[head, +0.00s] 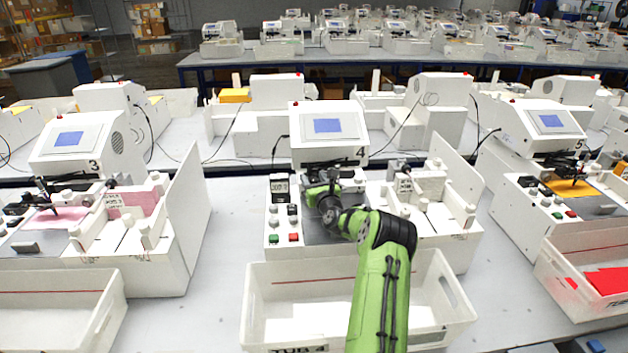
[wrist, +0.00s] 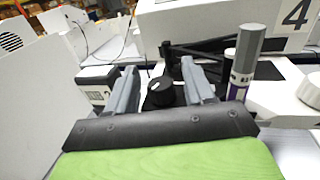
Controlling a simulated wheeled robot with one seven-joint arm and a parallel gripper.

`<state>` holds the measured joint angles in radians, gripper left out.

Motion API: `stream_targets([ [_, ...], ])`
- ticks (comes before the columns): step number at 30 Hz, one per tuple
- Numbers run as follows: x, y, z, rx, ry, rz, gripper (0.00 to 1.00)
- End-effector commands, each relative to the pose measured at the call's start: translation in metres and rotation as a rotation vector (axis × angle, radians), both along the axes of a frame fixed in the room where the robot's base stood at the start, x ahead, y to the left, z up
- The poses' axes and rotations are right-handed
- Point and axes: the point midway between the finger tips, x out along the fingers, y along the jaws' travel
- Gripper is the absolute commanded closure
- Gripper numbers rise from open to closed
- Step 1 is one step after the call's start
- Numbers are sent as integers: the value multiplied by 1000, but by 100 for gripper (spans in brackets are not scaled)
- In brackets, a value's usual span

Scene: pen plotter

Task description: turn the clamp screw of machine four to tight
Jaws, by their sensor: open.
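Machine four (head: 328,126) stands in the middle of the head view, with a blue screen and a "4" on its front. My green arm reaches over its bed, and my gripper (head: 325,195) is at the pen carriage. In the wrist view my gripper (wrist: 160,75) is open, with two grey fingers apart. A black round knob (wrist: 160,92), which looks like the clamp screw, shows between the fingers with a gap on each side. I cannot tell its depth. A pen (wrist: 243,62) with a grey cap and purple band stands upright to the right. The knob's turn position is unclear.
A white bin (head: 270,325) stands in front of machine four. Buttons (head: 282,238) and a small display (head: 279,188) are left of the bed. A tall white panel (head: 455,172) rises at its right. Machines three (head: 85,150) and five (head: 545,125) flank it.

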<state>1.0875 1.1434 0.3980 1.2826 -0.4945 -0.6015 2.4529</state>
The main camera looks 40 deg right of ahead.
Motion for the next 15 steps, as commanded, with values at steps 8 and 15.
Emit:
stream_targets([
  [8, 0, 0, 0, -1, 0, 0, 81],
  [15, 0, 0, 1, 2, 0, -19, 97],
])
